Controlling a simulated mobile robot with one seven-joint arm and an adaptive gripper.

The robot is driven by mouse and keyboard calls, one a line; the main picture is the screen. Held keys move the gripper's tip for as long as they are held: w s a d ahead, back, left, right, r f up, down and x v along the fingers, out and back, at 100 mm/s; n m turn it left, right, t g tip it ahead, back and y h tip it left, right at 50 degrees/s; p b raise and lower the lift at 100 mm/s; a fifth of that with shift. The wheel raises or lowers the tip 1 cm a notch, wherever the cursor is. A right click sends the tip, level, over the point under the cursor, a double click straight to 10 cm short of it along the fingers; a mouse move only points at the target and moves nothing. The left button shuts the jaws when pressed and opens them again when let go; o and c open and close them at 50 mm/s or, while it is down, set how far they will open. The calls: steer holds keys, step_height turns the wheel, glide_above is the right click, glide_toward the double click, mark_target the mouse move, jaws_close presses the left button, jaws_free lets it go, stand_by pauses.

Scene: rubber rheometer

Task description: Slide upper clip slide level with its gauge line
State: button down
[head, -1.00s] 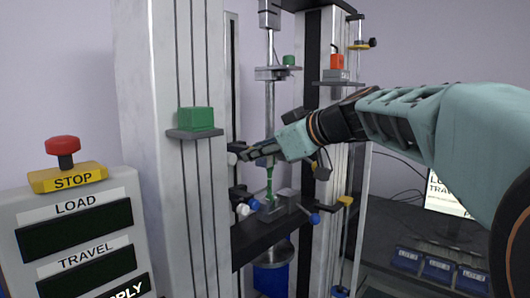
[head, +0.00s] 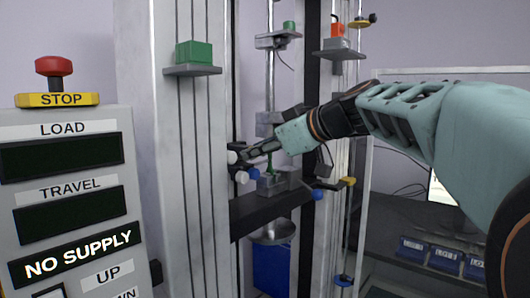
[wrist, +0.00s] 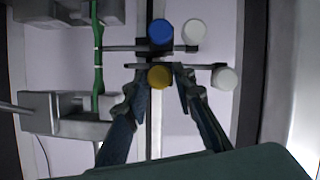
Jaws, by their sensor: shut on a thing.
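My gripper (wrist: 158,82) is at the clip slides beside the green rubber strip and is shut on the yellow knob (wrist: 159,76). In the head view, my gripper (head: 245,155) hides this knob. The wrist picture appears upside down against the head view, so the yellow-knobbed slide appears to be the upper one. Its bar reaches toward the green strip (wrist: 97,75), which carries pale gauge marks. The other slide has a blue knob (wrist: 160,31) and a thin arm reaching the strip. Whether the held slide is exactly level with its mark I cannot tell.
White knobs (wrist: 225,78) (wrist: 192,31) sit close by the slides. Grey clamps (wrist: 65,115) grip the strip. In the head view, the frame column with a green block (head: 195,52) stands left, beside a panel reading NO SUPPLY (head: 80,254). Blue boxes (head: 443,257) lie low right.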

steer(key=c, duration=1.7)
jaws_free()
steer(key=shift+a, duration=0.1)
steer(key=shift+c, duration=0.2)
steer(key=shift+r, duration=0.1)
step_height(320, 180, up, 10)
